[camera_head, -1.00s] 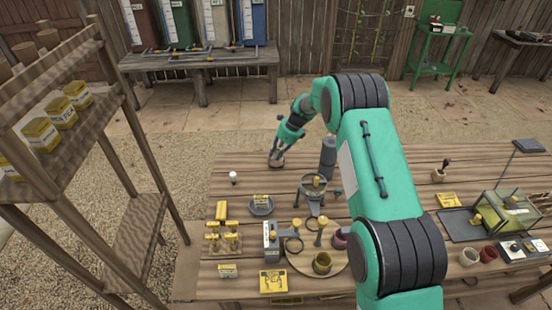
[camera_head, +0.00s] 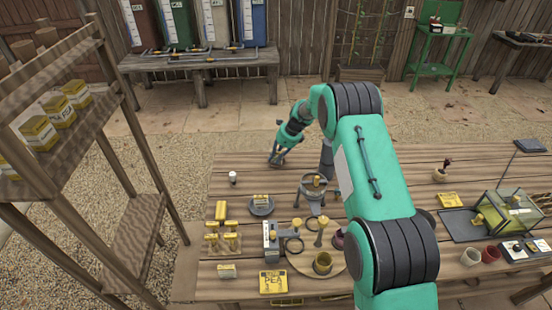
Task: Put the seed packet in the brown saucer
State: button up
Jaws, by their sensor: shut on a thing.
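My gripper (camera_head: 276,160) is at the far left part of the wooden table, low over its top. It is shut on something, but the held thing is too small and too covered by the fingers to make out. A brown round shape shows at the fingertips one second ago; now it is mostly hidden, and I cannot tell whether it is the brown saucer. A small yellow packet (camera_head: 261,197) rests on a grey saucer (camera_head: 262,208) nearer to me.
A white cup (camera_head: 232,177) stands left of my gripper. A clear box (camera_head: 508,212) stands at the right. A wooden shelf (camera_head: 135,235) rises at the left.

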jog(key=shift+f, duration=0.1)
dwell(0.3)
jog(key=o, duration=0.9)
jog(key=shift+o, duration=0.2)
jog(key=p+v, duration=0.2)
jog(key=v, duration=1)
jog(key=shift+d+r, duration=0.1)
jog(key=shift+r, duration=0.15)
